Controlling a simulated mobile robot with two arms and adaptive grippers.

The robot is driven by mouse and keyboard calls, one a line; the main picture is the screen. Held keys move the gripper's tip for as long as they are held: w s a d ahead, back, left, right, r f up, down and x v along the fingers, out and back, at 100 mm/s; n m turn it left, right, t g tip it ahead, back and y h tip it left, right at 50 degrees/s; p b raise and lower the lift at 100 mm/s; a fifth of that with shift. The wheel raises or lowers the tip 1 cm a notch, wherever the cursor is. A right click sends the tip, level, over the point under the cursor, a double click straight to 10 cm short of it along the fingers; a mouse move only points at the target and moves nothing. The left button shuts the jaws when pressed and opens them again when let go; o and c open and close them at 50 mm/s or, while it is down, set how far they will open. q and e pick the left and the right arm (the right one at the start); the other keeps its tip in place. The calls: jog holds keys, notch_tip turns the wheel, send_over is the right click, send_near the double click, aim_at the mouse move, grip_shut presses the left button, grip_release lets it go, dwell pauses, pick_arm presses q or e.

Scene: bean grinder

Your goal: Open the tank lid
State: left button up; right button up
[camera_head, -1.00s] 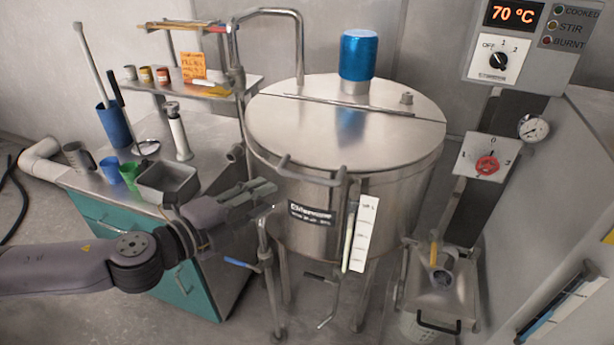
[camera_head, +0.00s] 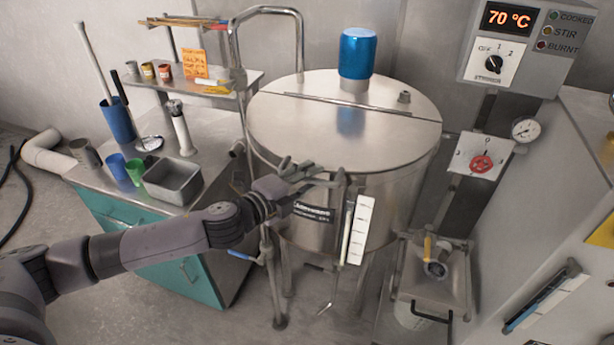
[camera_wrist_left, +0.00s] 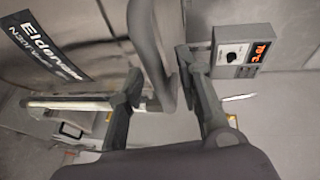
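The tank (camera_head: 385,215) is a large steel drum with a round, flat steel lid (camera_head: 385,148). The lid is down, and a blue cylinder (camera_head: 358,55) stands on it. My left gripper (camera_head: 322,178) is at the tank's front, just below the lid rim, at the lid's bar handle. In the left wrist view, the grey curved handle (camera_wrist_left: 148,45) passes between the two spread fingers of the left gripper (camera_wrist_left: 163,92). The fingers look apart, with visible gaps beside the bar. In the head view the gripper partly hides the handle. My right gripper is not in view.
A steel table (camera_head: 88,180) with cups and a grey tin (camera_head: 172,182) stands left of the tank. A white scale strip (camera_head: 358,230) hangs on the tank front. A control panel (camera_head: 515,45) and red valve knob (camera_head: 481,163) are at right.

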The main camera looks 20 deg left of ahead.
pick_arm(q)
jog(key=shift+c, duration=0.4)
grip_shut()
dwell(0.5)
